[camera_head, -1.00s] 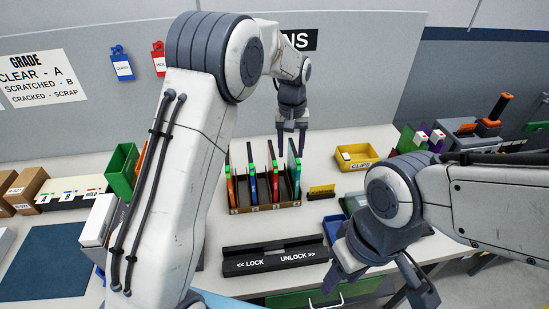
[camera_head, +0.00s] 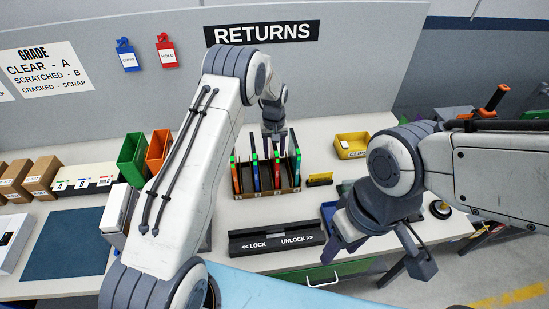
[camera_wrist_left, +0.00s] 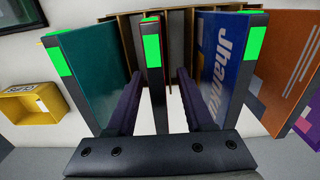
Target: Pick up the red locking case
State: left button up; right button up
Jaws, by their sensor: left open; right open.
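The red locking case (camera_head: 277,176) stands upright in a rack (camera_head: 268,193) on the bench, third from the left in the head view, with a green cap on top. In the left wrist view the red case (camera_wrist_left: 152,75) is seen edge-on, between a teal case (camera_wrist_left: 100,75) and a blue case (camera_wrist_left: 225,62). My left gripper (camera_head: 273,146) is over the rack. Its open fingers, also in the left wrist view (camera_wrist_left: 157,95), lie on either side of the red case with gaps. My right gripper (camera_head: 350,240) is open at the bench's front right, away from the rack.
An orange case (camera_wrist_left: 295,75) stands in the same rack. A lock/unlock fixture (camera_head: 277,239) lies in front. A yellow tray (camera_head: 351,145) and a small yellow block (camera_head: 320,179) are to the right. Green (camera_head: 132,158) and orange (camera_head: 158,150) bins stand left of the rack.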

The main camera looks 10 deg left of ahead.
pick_arm(q)
jog(key=shift+f, duration=0.95)
jog(key=shift+c, duration=0.3)
grip_shut()
jog(key=shift+w+r, duration=0.1)
jog(key=shift+r, duration=0.05)
